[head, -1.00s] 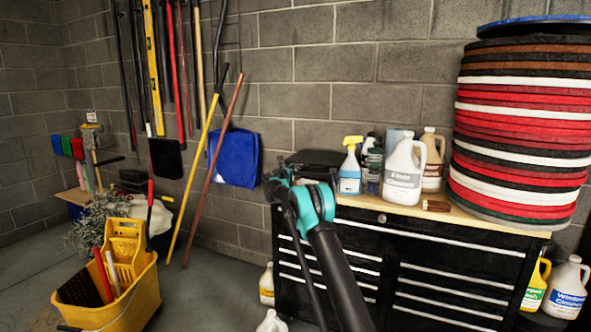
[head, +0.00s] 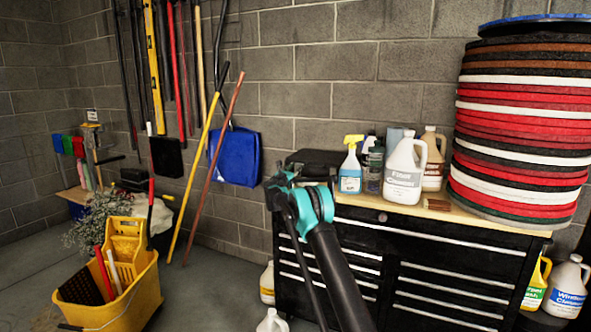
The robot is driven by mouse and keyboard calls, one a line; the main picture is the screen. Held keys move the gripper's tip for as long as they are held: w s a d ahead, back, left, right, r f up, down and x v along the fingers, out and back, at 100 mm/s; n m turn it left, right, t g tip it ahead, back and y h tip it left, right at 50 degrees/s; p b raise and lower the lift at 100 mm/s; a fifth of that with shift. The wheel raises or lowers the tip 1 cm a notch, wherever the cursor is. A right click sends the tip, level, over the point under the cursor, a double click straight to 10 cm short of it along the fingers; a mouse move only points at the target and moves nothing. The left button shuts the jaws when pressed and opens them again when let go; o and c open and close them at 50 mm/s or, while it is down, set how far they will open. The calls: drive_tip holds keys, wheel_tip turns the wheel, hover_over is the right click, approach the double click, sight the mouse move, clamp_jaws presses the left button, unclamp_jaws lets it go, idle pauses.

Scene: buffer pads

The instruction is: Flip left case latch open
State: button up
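A black case (head: 316,157) lies on the left end of the wooden top of the black tool chest. Its latches are too small and too hidden to make out, and its lid looks shut. My gripper (head: 277,183) is at the end of my black and teal arm, in front of the case's left end and the chest's left corner. The arm covers part of the case's front. The gripper's fingers are dark and small here, so I cannot tell whether they are open or touch the case.
A spray bottle (head: 350,166), a dark bottle (head: 374,168) and a white jug (head: 403,172) stand right of the case. A tall stack of round pads (head: 520,130) fills the chest's right end. A yellow mop bucket (head: 125,290) is on the floor at left.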

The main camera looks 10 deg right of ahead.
drive_tip(key=v, duration=1.2)
drive_tip(key=shift+r, duration=0.1)
